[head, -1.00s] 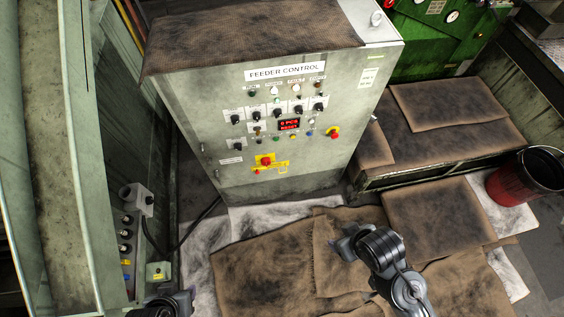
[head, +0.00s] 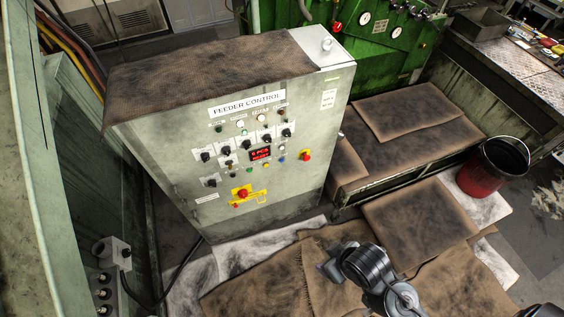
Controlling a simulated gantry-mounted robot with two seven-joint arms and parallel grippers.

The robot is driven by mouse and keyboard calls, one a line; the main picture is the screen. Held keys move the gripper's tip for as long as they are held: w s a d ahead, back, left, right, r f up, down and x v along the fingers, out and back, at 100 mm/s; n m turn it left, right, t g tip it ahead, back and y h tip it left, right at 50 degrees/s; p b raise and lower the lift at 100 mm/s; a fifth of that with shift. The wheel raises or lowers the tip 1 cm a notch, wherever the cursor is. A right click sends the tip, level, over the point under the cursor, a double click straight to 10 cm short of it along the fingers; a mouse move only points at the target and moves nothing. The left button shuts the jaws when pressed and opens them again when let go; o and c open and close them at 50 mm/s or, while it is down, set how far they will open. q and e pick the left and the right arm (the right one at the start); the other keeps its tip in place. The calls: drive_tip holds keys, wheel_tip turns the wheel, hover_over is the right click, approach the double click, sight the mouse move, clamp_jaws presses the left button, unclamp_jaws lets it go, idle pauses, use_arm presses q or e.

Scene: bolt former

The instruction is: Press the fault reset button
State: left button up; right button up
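The grey feeder control cabinet (head: 165,165) stands left of centre, with a sign reading FEEDER CONTROL (head: 247,104). Its front carries several lamps, black knobs, small coloured buttons and a red-lit display (head: 260,154) whose text is too small to read. A red knob on yellow (head: 305,156) sits at the right, and a red switch on a yellow plate (head: 242,193) sits lower down. I cannot tell which button is the fault reset. My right gripper (head: 329,268) is low in front of the cabinet, apart from it; its finger opening is unclear. My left gripper is out of view.
Brown mats (head: 418,222) cover the floor and a low bench at right. A red bucket (head: 487,172) stands at far right. A green machine (head: 380,42) is behind. A grey box with black knobs (head: 112,252) is at lower left.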

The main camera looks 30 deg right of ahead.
clamp_jaws()
idle(1.5)
